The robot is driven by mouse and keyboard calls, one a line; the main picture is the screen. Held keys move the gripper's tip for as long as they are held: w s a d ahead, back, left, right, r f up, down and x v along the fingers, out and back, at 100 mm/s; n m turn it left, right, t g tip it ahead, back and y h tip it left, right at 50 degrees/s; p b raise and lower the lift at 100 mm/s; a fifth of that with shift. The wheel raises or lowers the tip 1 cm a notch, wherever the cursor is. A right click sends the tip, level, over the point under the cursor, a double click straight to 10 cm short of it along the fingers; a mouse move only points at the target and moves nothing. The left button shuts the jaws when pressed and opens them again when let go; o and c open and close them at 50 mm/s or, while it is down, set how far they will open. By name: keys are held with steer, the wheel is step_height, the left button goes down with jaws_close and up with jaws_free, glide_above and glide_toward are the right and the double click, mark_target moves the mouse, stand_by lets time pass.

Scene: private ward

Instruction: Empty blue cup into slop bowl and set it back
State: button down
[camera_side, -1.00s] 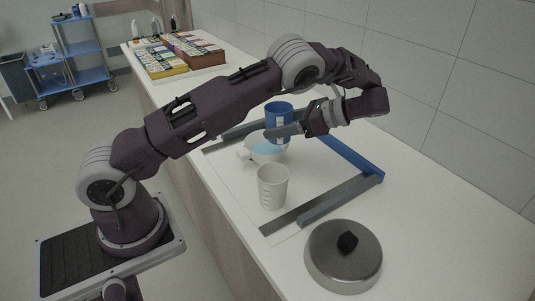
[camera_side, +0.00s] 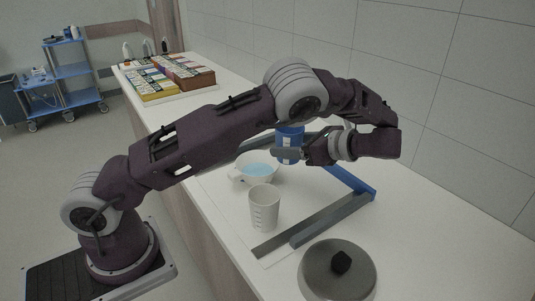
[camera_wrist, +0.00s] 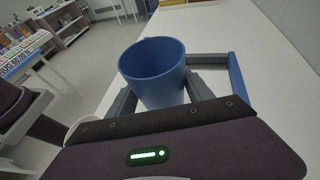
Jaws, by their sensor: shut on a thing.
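The blue cup (camera_side: 290,143) is held roughly upright by my gripper (camera_side: 298,154), above the counter and beside the white bowl. In the wrist view the blue cup (camera_wrist: 153,72) sits between my fingers; its inner wall shows and I see no liquid, though its bottom is hidden. The white slop bowl (camera_side: 238,175) stands on the counter to the left of the cup and holds light blue liquid. A pale rim at the left of the wrist view may be the bowl, but I cannot tell.
Grey and blue rails (camera_side: 328,221) frame the work area. A round metal lid (camera_side: 322,284) with a black knob lies at the front. Boxes (camera_side: 180,72) stand at the far end; a tiled wall is on the right.

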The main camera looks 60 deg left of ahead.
steer(key=d+f+m+t, duration=0.1)
steer(key=d+f+t, duration=0.1)
steer(key=w+d+f+m+t, duration=0.1)
steer(key=d+f+m+t, duration=0.1)
steer(key=d, duration=0.1)
steer(key=w+d+f+m+t, duration=0.1)
steer(key=d+f+m+t, duration=0.1)
steer(key=f, duration=0.1)
steer(key=shift+w+d, duration=0.1)
steer(key=shift+d, duration=0.1)
steer(key=shift+f, duration=0.5)
steer(key=shift+f, duration=0.7)
steer(key=shift+c, duration=1.6)
jaws_free()
